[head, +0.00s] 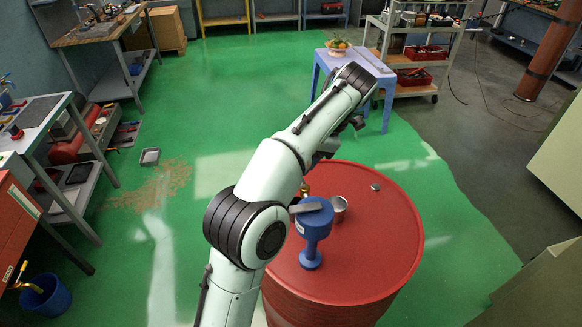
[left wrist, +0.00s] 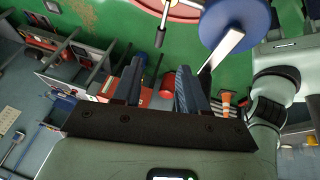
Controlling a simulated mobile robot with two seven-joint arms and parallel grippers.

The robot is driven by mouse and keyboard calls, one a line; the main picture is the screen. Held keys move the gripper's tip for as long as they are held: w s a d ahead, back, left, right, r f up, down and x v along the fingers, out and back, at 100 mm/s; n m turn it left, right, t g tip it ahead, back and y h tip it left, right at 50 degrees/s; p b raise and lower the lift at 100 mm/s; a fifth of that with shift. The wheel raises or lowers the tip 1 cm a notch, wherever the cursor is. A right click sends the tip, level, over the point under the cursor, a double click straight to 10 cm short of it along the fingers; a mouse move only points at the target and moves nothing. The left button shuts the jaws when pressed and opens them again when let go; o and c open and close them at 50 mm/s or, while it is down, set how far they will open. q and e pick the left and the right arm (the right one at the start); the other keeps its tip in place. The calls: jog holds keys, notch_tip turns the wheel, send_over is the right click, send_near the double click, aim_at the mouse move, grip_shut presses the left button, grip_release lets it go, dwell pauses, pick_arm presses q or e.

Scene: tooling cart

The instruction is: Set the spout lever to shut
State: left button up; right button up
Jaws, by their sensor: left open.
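A blue stand-like fitting (head: 314,226) with a round top and a narrow stem stands on the red drum (head: 385,240). A flat grey bar (head: 306,208) lies across its top and points left. In the left wrist view the blue round top (left wrist: 236,22) and the bar (left wrist: 221,50) show at upper right. A thin rod with a dark end (left wrist: 161,34) shows left of them; I cannot tell which is the spout lever. My left gripper (left wrist: 158,88) is open and empty, apart from the bar. In the head view its fingers (head: 352,122) are partly hidden beyond my arm.
A metal cup (head: 339,206) stands right of the blue fitting, and a small round cap (head: 375,187) lies farther right on the drum.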

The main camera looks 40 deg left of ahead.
pick_arm(q)
jog(key=v, duration=0.2)
jog(key=shift+d+r, duration=0.1)
jog(key=shift+r, duration=0.25)
dwell(0.4)
